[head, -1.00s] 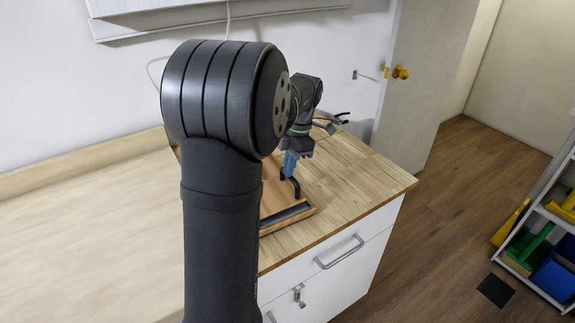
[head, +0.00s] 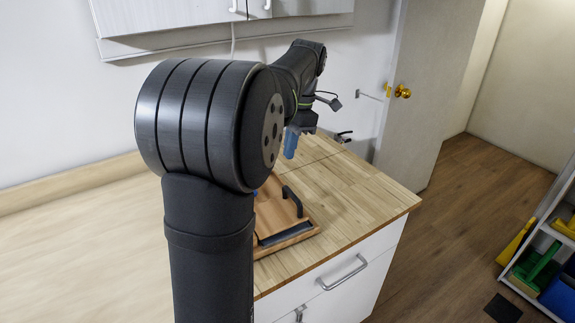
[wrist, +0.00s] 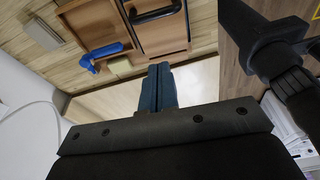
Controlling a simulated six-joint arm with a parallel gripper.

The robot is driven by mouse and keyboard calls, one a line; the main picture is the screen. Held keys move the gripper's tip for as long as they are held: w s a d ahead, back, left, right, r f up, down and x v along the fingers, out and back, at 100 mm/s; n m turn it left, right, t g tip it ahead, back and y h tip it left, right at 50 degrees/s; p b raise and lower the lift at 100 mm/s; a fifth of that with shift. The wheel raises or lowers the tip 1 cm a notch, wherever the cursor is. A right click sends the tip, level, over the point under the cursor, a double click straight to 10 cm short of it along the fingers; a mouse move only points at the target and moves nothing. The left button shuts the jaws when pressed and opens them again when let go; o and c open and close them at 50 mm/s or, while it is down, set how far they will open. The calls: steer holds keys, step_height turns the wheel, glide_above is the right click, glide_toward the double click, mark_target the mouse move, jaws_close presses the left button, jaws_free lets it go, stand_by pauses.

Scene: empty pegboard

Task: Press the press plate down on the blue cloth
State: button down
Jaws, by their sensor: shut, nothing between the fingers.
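The press plate looks like a wooden board with a black arched handle (head: 291,201), on the worktop beyond my arm. The plate (wrist: 165,35) and handle also show at the top of the wrist view. A shallow wooden tray (head: 300,238) with a dark strip lies at its front. I cannot make out a cloth under the plate. A blue item (wrist: 100,55) lies left of the plate in the wrist view; I cannot tell whether it is the cloth. My gripper (head: 291,143) is shut and empty, raised above and apart from the handle. Its blue fingers show in the wrist view (wrist: 158,85).
A grey block (wrist: 42,33) and a small pale yellow block (wrist: 120,67) lie near the tray. The worktop (head: 365,195) is clear to the right. My arm hides the left of the tray. A shelf with coloured items (head: 545,265) stands far right.

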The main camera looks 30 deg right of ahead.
steer(key=shift+d+r, duration=0.1)
steer(key=shift+r, duration=0.5)
glide_toward(290, 195)
steer(key=a+f, duration=0.1)
steer(key=f, duration=0.2)
steer(key=a+f, duration=0.1)
steer(key=f, duration=0.1)
steer(key=shift+w+a, duration=0.15)
steer(key=shift+a, duration=0.2)
steer(key=shift+d+f, duration=0.45)
steer(key=shift+f, duration=0.15)
